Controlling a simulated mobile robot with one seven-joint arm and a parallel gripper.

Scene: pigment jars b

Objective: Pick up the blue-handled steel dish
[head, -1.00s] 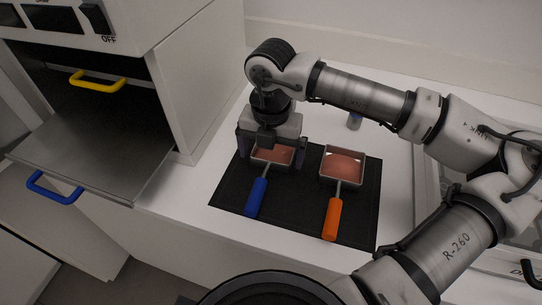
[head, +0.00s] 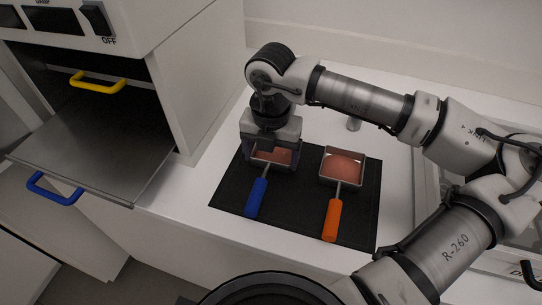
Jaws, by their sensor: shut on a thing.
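The blue-handled steel dish (head: 258,196) lies on the black mat (head: 289,220), its blue handle pointing toward the front. Its square pan holds reddish-brown contents (head: 284,156). My gripper (head: 272,157) reaches down from above over the pan, its fingers at the pan's sides, and is shut on the dish. The gripper body hides the pan's back part. I cannot tell any gap between the dish and the mat.
An orange-handled steel dish (head: 333,214) with similar contents lies to the right on the same mat. At left is an open oven-like cabinet with a lowered door (head: 104,150), a blue handle (head: 53,190) and a yellow handle (head: 98,83) inside. White counter (head: 185,205) surrounds the mat.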

